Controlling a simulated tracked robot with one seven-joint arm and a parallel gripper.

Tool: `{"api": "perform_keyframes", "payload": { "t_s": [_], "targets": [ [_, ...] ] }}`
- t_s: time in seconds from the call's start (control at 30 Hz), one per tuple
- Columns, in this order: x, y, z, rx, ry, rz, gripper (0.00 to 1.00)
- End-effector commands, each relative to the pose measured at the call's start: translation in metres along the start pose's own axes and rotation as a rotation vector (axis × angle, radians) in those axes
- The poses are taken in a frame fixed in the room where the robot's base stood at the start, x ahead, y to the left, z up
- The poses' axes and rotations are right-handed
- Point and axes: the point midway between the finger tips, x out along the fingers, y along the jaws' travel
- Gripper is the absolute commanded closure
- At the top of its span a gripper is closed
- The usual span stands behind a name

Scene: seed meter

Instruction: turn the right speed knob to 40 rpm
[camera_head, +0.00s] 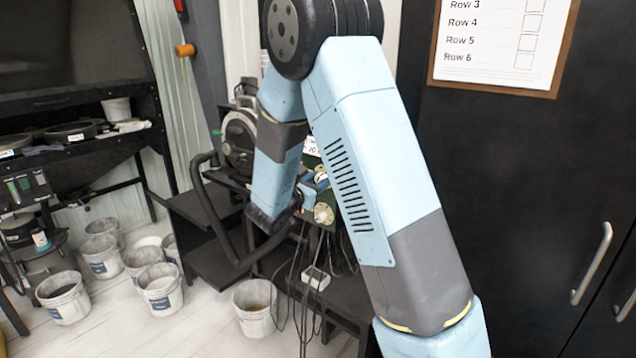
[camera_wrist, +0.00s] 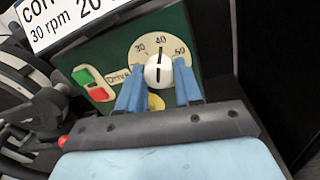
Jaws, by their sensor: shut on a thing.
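The speed knob (camera_wrist: 158,72) is a white round knob on a cream dial (camera_wrist: 138,60) on a green panel (camera_wrist: 105,52). The numbers 30, 40 and 50 show on the dial. The dark line on the knob points up, at or very close to the 40. In the wrist view my gripper (camera_wrist: 159,90) has one blue finger on each side of the knob and is shut on it. In the head view my arm hides most of the panel, and the gripper's hold on the knob is too small to make out.
Green and red buttons (camera_wrist: 92,82) sit left of the dial. A white sign (camera_wrist: 65,15) reading 30 rpm is above. Several buckets (camera_head: 160,290) stand on the floor at left. Cables hang below the panel. A black cabinet (camera_head: 540,180) stands at right.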

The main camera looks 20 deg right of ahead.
Motion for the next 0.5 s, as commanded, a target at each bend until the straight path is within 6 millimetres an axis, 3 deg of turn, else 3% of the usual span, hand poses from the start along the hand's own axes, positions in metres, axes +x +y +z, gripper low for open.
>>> {"api": "perform_keyframes", "payload": {
  "t_s": [0.5],
  "targets": [
    [-0.0009, 0.003, 0.0004, 0.089, -0.007, 0.008, 0.96]
  ]
}}
